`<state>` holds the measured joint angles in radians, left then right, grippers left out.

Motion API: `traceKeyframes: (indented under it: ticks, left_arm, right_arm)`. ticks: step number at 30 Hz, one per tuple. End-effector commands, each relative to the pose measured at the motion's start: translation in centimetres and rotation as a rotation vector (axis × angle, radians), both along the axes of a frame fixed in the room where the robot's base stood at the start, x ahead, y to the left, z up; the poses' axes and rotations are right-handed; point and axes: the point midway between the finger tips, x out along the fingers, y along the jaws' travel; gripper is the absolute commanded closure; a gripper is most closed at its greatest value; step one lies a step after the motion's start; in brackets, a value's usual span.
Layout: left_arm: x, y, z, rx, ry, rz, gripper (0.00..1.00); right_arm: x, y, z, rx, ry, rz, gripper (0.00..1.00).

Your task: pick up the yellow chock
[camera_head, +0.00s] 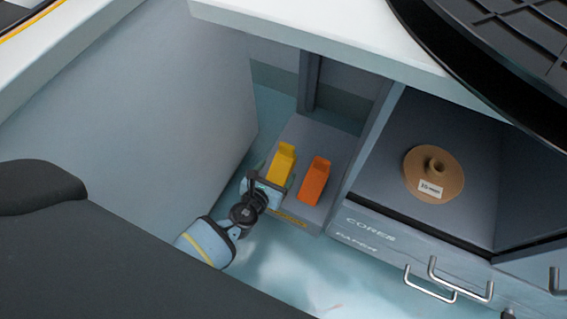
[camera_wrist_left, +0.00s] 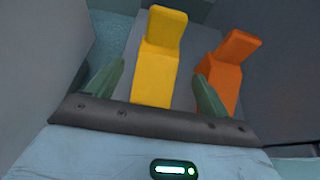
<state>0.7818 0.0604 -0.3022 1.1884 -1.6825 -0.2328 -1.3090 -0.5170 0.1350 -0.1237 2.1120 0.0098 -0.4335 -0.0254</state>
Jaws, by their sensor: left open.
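The yellow chock (camera_head: 283,164) stands on a low grey shelf (camera_head: 308,209), on the left side of it. It also shows in the left wrist view (camera_wrist_left: 155,62), straight ahead of the fingers. My left gripper (camera_head: 270,186) is at the shelf's near left, close to the chock. In the left wrist view the open green fingers (camera_wrist_left: 157,88) lie to the left and right of the chock's lower part, with gaps showing. I cannot tell whether the chock's base is touched. My right gripper is not in view.
An orange chock (camera_head: 315,181) stands just right of the yellow one, near my left gripper's right finger. A pale panel (camera_head: 150,110) rises to the left. A cabinet at right holds a brown disc (camera_head: 434,172) above drawers with metal handles (camera_head: 458,284).

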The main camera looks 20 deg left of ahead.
Motion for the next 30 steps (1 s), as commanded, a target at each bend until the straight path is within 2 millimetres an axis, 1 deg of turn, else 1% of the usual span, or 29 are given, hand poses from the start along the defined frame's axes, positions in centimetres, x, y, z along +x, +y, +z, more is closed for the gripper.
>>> traceKeyframes:
  ticks: [1, 5, 8, 13, 18, 22, 28, 29, 30]
  left_arm:
    - [0.5, 0.0, -0.3, -0.001, 0.000, 0.000, 0.20]
    - [0.7, 0.0, -0.3, 0.000, 0.001, 0.000, 0.20]
    - [1.2, 0.0, -0.5, -0.001, 0.000, 0.001, 0.20]
    - [3.5, 0.1, -1.4, -0.001, -0.002, 0.001, 0.20]
    - [5.0, 0.1, -2.1, -0.001, 0.001, 0.001, 0.20]
    - [5.5, 0.0, -2.1, 0.000, 0.000, 0.000, 0.20]
    - [5.5, 0.1, -2.1, -0.001, 0.000, 0.000, 0.20]
    - [5.5, 0.1, -2.1, -0.001, 0.000, 0.000, 0.21]
    - [5.5, 0.1, -2.1, -0.001, 0.000, 0.000, 0.27]
  right_arm:
    - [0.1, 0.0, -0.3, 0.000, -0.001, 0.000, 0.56]
    - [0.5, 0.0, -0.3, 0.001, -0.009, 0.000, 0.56]
    - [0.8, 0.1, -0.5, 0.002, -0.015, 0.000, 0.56]
    - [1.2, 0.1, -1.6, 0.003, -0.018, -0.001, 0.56]
    - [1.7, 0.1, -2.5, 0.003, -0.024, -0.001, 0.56]
    - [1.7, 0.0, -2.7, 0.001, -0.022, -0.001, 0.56]
    - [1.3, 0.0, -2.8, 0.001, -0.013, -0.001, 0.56]
    - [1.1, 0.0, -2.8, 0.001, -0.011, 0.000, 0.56]
    - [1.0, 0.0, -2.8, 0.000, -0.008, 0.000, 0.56]
